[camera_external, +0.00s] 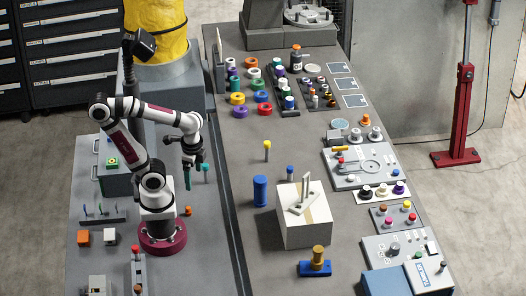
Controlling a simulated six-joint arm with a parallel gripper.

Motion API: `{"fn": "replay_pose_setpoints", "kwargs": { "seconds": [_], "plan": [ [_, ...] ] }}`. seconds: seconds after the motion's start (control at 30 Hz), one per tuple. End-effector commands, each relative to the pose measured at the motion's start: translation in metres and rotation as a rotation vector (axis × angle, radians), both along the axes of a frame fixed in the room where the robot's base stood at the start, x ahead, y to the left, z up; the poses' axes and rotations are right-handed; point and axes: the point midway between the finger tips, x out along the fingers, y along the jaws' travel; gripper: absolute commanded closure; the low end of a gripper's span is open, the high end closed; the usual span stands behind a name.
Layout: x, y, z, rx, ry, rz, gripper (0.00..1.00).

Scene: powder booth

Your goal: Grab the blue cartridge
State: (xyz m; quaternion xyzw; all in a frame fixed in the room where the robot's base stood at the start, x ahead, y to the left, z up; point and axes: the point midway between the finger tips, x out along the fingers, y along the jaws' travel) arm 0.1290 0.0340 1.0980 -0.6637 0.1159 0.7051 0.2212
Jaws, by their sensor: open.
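An upright blue cylinder (260,191), which looks like the blue cartridge, stands on the grey table just left of a pale box. My gripper (188,183) points down to the left of the cylinder, clearly apart from it and on the other side of the dark seam in the table. It is open, and I see nothing held in it. The gap between its fingers is too small to make out.
The pale box (305,225) carries a light bracket (306,192). A blue-capped peg (290,172) and a yellow-capped peg (267,150) stand near the cylinder. A brass piece (318,256) sits on a blue base (314,269). Coloured rings (238,98) and control panels lie farther off.

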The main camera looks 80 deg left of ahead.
Motion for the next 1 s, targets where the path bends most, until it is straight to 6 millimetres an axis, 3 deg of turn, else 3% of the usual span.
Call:
{"fn": "replay_pose_setpoints", "kwargs": {
  "seconds": [0.07,0.17,0.27,0.37,0.47,0.5,0.6,0.7,0.77,1.0],
  "plan": [
    [0.000,0.000,-0.001,-0.005,0.004,0.012,0.06],
    [-0.004,-0.004,-0.009,-0.081,0.073,0.204,0.06],
    [0.000,-0.016,-0.023,-0.282,0.217,0.685,0.06],
    [0.031,-0.016,-0.034,-0.562,0.375,1.311,0.06],
    [0.071,0.019,-0.044,-0.877,0.510,1.905,0.06],
    [0.083,0.041,-0.049,-1.003,0.555,2.105,0.06],
    [0.096,0.095,-0.060,-1.270,0.640,2.462,0.06],
    [0.097,0.125,-0.068,-1.421,0.685,2.623,0.06],
    [0.101,0.128,-0.072,-1.455,0.696,2.655,0.06],
    [0.151,0.092,-0.096,-1.451,0.700,2.654,0.06]
  ]
}}
